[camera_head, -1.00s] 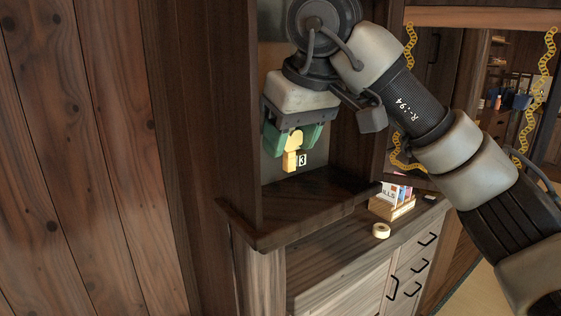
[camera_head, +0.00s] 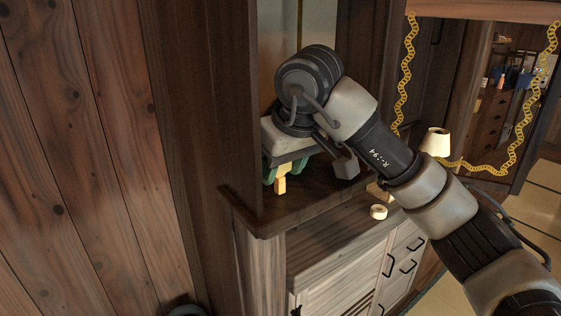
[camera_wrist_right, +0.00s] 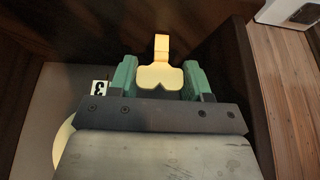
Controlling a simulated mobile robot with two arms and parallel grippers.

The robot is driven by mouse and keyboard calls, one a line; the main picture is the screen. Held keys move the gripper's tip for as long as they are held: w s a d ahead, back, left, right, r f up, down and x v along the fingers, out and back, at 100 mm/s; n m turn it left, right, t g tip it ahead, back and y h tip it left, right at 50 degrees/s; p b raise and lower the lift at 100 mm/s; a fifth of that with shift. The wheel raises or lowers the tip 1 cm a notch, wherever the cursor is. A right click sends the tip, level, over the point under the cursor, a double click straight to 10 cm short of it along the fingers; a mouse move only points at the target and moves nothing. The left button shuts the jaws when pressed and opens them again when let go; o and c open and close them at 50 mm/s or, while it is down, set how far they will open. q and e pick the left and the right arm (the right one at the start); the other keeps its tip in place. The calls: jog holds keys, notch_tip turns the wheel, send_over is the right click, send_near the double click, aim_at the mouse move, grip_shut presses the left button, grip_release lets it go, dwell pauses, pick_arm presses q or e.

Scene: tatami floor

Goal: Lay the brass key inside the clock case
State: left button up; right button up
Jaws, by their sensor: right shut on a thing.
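My right gripper (camera_head: 277,174) has green fingers and is shut on the yellow brass key (camera_head: 280,185). In the right wrist view the gripper (camera_wrist_right: 160,82) grips the key's rounded bow, and the key's narrower shaft (camera_wrist_right: 162,46) points away from the wrist. The clock case (camera_head: 330,194) is a tall dark wooden case with an open front and a pale back panel. The gripper and key are inside its opening, low over its floor. Whether the key touches the floor I cannot tell. My left gripper is not in view.
The case's left wall (camera_head: 240,110) stands close beside the gripper. A tape roll (camera_head: 378,212) lies on the drawer cabinet (camera_head: 340,250) in front. A lamp (camera_head: 435,142) stands farther right.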

jog(key=shift+f, duration=0.2)
jog(key=o, duration=0.9)
jog(key=shift+r, duration=0.15)
jog(key=b+v, duration=0.2)
jog(key=v, duration=1)
jog(key=shift+w+r, duration=0.1)
